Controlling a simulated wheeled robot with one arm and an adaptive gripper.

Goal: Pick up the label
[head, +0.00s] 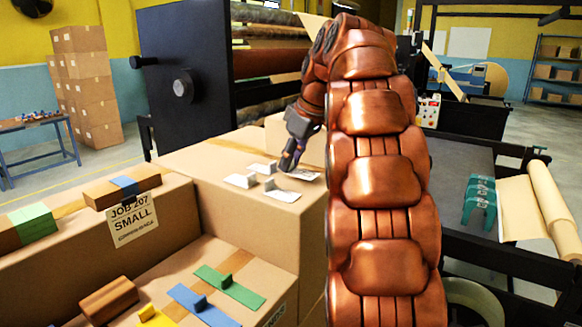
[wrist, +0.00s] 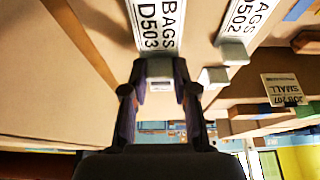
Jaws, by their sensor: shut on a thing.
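My gripper (head: 288,166) reaches down to the top of a large cardboard box (head: 190,160). In the wrist view its fingers (wrist: 160,78) are shut on the grey tab of a white label marked BAGS D503 (wrist: 153,25). The label lies flat against the cardboard, or very close to it; I cannot tell if there is a gap. A second label marked BAGS D502 (wrist: 248,20) lies beside it with its own grey tab. In the head view several white labels with grey tabs lie around my gripper, one at the front (head: 284,195) and one at the left (head: 236,181).
Lower boxes in front carry coloured strips with blocks, including a green strip (head: 240,290) and a blue strip (head: 205,308). A JOB 207 SMALL sign (head: 132,220) is on the left box. A black machine (head: 185,75) stands behind. Teal pieces (head: 480,200) stand at right.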

